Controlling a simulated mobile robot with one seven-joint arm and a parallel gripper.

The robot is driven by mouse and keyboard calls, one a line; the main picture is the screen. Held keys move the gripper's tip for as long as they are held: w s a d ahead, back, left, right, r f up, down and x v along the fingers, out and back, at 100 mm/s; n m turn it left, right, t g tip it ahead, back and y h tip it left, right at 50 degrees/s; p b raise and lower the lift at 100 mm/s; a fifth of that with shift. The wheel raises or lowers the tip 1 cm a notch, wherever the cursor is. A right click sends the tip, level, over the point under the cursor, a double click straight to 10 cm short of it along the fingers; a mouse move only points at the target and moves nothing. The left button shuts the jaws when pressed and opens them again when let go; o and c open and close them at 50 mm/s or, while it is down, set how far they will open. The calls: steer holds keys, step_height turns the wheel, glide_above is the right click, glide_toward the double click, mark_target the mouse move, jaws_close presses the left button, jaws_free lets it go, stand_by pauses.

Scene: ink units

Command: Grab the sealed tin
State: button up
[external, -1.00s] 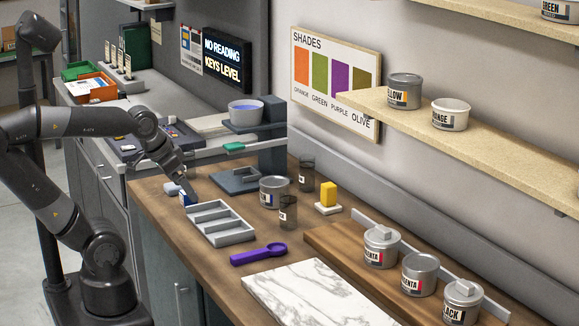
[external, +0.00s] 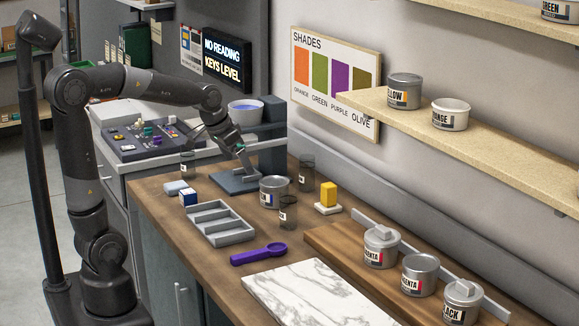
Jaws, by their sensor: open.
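Several tins are in view, and I cannot tell for sure which is the sealed one. A grey metal tin (external: 275,193) with a white and blue label stands on the wooden counter, right of the grey scale-like plate (external: 236,181). Two magenta-labelled tins (external: 381,249) (external: 419,276) and a black-labelled tin (external: 462,303) stand in a row on the wooden board. My gripper (external: 240,158) is open and empty above the plate, left of and apart from the counter tin.
Dark glass jars (external: 306,174) (external: 288,212) stand close to the counter tin, with another jar (external: 187,164) at left. A grey divided tray (external: 218,224), purple scoop (external: 258,254), yellow block (external: 328,195) and marble slab (external: 315,297) lie around. A grey bar (external: 430,264) runs behind the row.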

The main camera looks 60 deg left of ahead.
steer(key=w+a+f, duration=0.4)
steer(key=w+a, duration=0.2)
steer(key=w, duration=0.2)
glide_toward(271, 182)
steer(key=f, duration=0.1)
steer(key=w+f, duration=0.1)
steer(key=shift+w+d+f+n+g, duration=0.1)
steer(key=shift+d+f+n+g, duration=0.1)
steer(key=shift+f+n+g, duration=0.15)
steer(key=x, duration=0.5)
steer(key=shift+w+a+f, duration=0.2)
steer(key=shift+w+f, duration=0.1)
steer(key=shift+w+a+x, duration=0.15)
steer(key=shift+x, duration=1.1)
steer(key=shift+w+a+x, duration=0.15)
steer(key=shift+w+x, duration=0.05)
steer(key=shift+x, duration=1)
steer(key=shift+r, duration=0.15)
steer(key=shift+c, duration=0.4)
steer(key=c, duration=1.1)
